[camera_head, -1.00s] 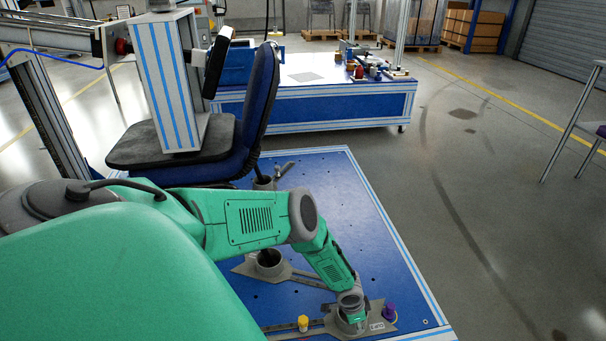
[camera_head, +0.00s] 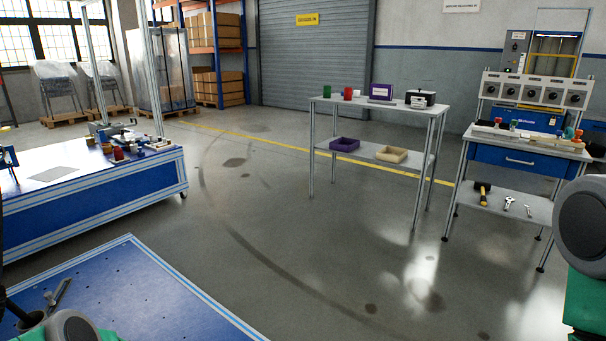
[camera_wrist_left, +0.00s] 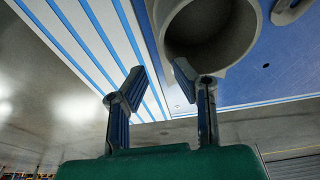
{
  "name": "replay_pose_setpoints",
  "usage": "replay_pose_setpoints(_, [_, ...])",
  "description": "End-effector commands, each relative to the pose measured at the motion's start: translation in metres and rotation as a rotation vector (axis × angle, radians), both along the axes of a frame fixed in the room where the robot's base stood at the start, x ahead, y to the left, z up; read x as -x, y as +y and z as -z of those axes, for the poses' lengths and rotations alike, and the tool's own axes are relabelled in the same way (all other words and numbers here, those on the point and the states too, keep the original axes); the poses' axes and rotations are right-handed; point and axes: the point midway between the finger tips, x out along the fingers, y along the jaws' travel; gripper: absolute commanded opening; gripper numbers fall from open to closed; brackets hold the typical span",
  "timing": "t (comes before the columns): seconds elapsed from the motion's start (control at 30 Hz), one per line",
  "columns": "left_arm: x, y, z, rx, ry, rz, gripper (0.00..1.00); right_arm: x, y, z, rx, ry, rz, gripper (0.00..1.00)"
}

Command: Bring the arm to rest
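My left gripper (camera_wrist_left: 160,67) shows in the left wrist view with its two fingers apart and nothing between them. Behind the fingers is the blue platform (camera_wrist_left: 255,70) with a white, blue-striped edge, and a grey round socket (camera_wrist_left: 213,60) is close by at the top. In the head view only green and grey parts of my arms show, at the bottom left and at the right edge. Neither gripper is visible there. The same blue platform (camera_head: 135,290) fills the bottom left of the head view.
A blue workbench (camera_head: 85,205) stands at the left. A two-level shelf table (camera_head: 385,110) with bins and a workstation (camera_head: 530,145) with tools stand at the right. The grey floor (camera_head: 290,230) between them is clear. A roller door (camera_head: 315,60) is at the back.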

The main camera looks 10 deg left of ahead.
Motion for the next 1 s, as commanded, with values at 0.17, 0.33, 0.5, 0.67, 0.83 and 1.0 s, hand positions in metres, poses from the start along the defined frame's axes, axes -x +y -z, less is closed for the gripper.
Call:
replay_pose_setpoints(0.17, [0.011, -0.058, -0.026, 0.102, 0.014, 0.023, 0.24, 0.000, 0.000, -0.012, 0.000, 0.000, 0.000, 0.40])
replay_pose_setpoints(0.33, [0.044, -0.133, -0.072, 0.241, 0.061, 0.030, 0.24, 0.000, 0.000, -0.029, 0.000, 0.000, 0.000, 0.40])
replay_pose_setpoints(0.5, [0.094, -0.184, -0.128, 0.334, 0.128, 0.002, 0.24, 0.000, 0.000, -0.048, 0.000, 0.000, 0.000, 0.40])
replay_pose_setpoints(0.67, [0.144, -0.197, -0.179, 0.350, 0.192, -0.061, 0.24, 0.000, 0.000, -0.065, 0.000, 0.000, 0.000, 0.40])
replay_pose_setpoints(0.83, [0.195, -0.176, -0.233, 0.289, 0.237, -0.155, 0.24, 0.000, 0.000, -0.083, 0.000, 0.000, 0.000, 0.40])
replay_pose_setpoints(1.0, [0.238, -0.128, -0.291, 0.158, 0.243, -0.271, 0.24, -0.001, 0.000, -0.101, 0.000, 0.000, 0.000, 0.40])
